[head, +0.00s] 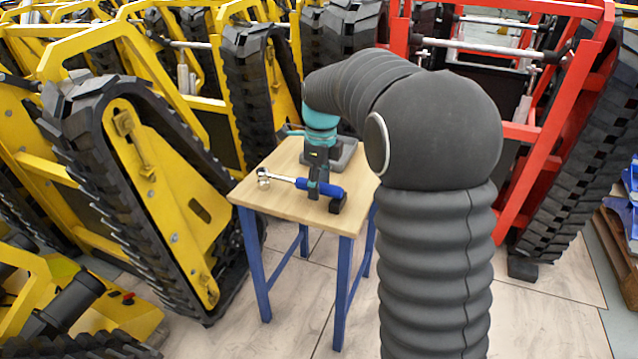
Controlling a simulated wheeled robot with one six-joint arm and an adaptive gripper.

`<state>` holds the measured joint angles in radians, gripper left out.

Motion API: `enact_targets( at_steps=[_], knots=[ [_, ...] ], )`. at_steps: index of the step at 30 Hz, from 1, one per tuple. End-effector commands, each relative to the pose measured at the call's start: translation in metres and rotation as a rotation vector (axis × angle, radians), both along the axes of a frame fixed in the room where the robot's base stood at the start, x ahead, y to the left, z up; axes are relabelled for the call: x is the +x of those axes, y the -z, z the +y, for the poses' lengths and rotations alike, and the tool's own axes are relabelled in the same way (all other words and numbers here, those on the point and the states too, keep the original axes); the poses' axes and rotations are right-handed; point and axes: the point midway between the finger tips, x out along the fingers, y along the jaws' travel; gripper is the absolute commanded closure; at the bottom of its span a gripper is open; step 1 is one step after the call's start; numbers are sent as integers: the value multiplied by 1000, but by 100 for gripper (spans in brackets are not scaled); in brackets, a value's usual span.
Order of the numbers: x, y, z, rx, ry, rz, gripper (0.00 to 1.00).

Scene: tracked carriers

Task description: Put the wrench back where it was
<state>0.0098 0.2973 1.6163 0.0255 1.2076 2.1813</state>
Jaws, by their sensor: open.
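The wrench (284,178) has a silver head and a blue handle. It lies on or just above the light wooden top of a small table (258,200), with its head toward the left edge. My gripper (325,196) is open and at the blue handle, its dark fingers pointing down near the table's front right part. Part of the handle is hidden by the gripper. I cannot tell whether the fingers touch the handle or whether the wrench rests fully on the table.
A grey flat object (346,154) sits on the table behind my gripper, partly hidden. The table has blue legs (254,262). Yellow tracked carriers (150,170) crowd the left and back, and a red one (520,170) stands at right. Bare floor (550,310) shows front right.

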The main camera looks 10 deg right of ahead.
Motion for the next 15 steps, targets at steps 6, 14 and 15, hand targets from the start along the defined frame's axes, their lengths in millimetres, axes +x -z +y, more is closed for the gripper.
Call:
enact_targets(
  at_steps=[6, 14, 15],
  knots=[
    [0, -26, -1, 0, 0, -5, 46],
    [-1, -79, -2, 0, 0, -4, 46],
    [-1, -86, -2, 0, 0, -5, 46]
  ],
)
